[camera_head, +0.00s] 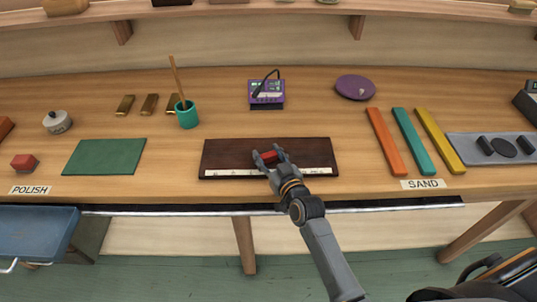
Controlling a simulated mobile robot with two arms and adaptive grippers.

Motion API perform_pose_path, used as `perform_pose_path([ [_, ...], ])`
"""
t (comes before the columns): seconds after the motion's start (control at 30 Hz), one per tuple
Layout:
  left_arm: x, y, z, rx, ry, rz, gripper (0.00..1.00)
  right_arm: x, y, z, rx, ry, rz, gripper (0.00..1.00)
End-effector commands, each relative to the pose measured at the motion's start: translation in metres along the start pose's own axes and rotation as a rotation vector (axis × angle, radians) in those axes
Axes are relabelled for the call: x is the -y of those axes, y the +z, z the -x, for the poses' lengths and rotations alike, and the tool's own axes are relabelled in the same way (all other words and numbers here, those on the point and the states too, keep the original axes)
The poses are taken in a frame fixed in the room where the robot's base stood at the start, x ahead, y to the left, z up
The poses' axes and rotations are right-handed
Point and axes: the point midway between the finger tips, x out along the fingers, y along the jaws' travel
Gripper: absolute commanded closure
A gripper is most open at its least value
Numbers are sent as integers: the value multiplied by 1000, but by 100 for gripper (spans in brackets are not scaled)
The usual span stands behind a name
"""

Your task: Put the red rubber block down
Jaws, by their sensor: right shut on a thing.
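My right gripper (269,159) is over the dark brown board (226,153) at the middle of the bench. It is shut on a small red block (269,156), which shows between its fingers. I cannot tell whether the block touches the board. A pale strip with markings (225,173) runs along the board's front edge. Another red block (24,162) sits at the far left, behind the POLISH label (30,190). My left gripper is not in view.
A green mat (104,157) lies left of the board. Orange (386,143), teal (412,142) and yellow (440,141) bars lie to the right, by the SAND label (423,184). A teal cup with a stick (187,115) and a purple device (266,93) stand behind. A purple disc (355,87) lies further back.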

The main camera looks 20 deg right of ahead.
Motion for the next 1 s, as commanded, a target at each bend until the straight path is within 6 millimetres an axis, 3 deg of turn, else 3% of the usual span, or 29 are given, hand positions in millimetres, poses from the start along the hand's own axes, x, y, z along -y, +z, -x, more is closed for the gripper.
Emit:
perform_pose_path([
  [0.07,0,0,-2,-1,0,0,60,0,4,0,1,0,1,77],
  [0.1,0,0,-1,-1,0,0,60,0,3,0,0,0,0,47],
  [0.2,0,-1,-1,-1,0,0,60,0,2,0,1,0,0,30],
  [0.63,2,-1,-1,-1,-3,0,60,0,1,7,2,0,0,30],
  [1.0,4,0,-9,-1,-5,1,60,0,2,79,3,0,1,30],
])
